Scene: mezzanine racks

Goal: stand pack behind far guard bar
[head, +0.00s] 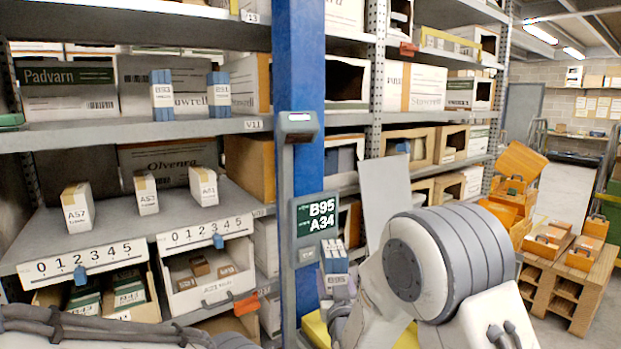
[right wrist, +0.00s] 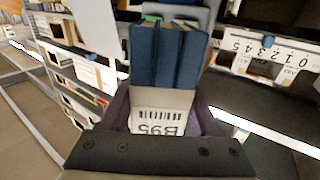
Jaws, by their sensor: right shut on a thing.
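A pack with dark blue bands and a white label reading B95 (right wrist: 165,62) is held in my right gripper (right wrist: 162,108). The dark fingers press on its two sides, and the label looks upside down in the right wrist view. In the head view this pack (head: 334,257) stands upright in front of the blue post, just below the sign, with my right gripper (head: 338,288) under it. My left gripper is out of view; only part of my left arm shows.
The blue post (head: 298,70) carries a sign (head: 316,226) reading B95 and A34. Blue-banded packs (head: 162,95) stand on the V11 shelf (head: 60,137). White packs A57 (head: 76,208), A53 and A51 stand on the lower shelf. Orange cases (head: 520,175) sit at the right.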

